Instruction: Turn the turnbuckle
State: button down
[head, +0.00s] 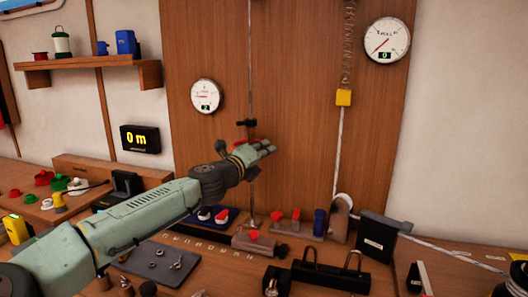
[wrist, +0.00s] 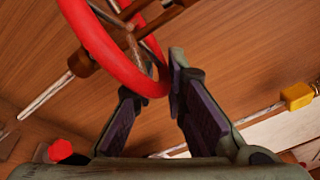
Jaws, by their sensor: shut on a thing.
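The turnbuckle (wrist: 133,42) has a red handwheel (wrist: 84,38) around a brown metal hub with spokes, on a thin rod. It fills the upper left of the wrist view. My gripper (wrist: 153,80) is shut on the lower right part of the red rim, one finger on each side. In the head view, my gripper (head: 260,150) is at the vertical line (head: 250,70) on the wooden panel and hides most of the wheel. A round dial (head: 205,96) with a small digital readout hangs left of the line.
A second dial (head: 387,40), marked PULL, reads 0. A yellow block (head: 343,98) hangs below a spring to the right. A black display (head: 140,138) shows 0 m. The bench below holds red-topped parts, a black bracket (head: 335,272) and other small hardware.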

jog(key=shift+d+r+y, duration=0.15)
jog(key=shift+d+y, duration=0.1)
jog(key=shift+y, duration=0.05)
jog(key=n+t+y, duration=0.1)
jog(key=w+n+y, duration=0.1)
jog(key=y, duration=0.1)
jog(key=shift+d+n+t+b, duration=0.3)
jog(key=shift+d+t+b, duration=0.1)
jog(key=n+y, duration=0.2)
jog(key=y, duration=0.1)
jog(key=w+y+b, duration=0.1)
jog(key=shift+d+n+t, duration=0.25)
jog(key=shift+n+t, duration=0.05)
jog(key=shift+n, duration=0.1)
jog(key=n+y, duration=0.1)
jog(key=y, duration=0.1)
jog(key=w+n+y+b, duration=0.1)
jog(key=y, duration=0.1)
jog(key=shift+w+a+r+n+g+y+b, duration=0.1)
jog(key=shift+w+n+g+y+b, duration=0.25)
jog(key=shift+n+y, duration=0.5)
jog(key=shift+w+r+n+g+y+b, duration=0.1)
jog(key=shift+w+n+g+y+b, duration=0.15)
jog(key=shift+n+y, duration=0.55)
jog(key=shift+m+y, duration=0.25)
jog(key=shift+y, duration=0.2)
jog(key=c, duration=1.7)
grip_release()
jog(key=shift+f, duration=0.1)
jog(key=shift+f, duration=0.1)
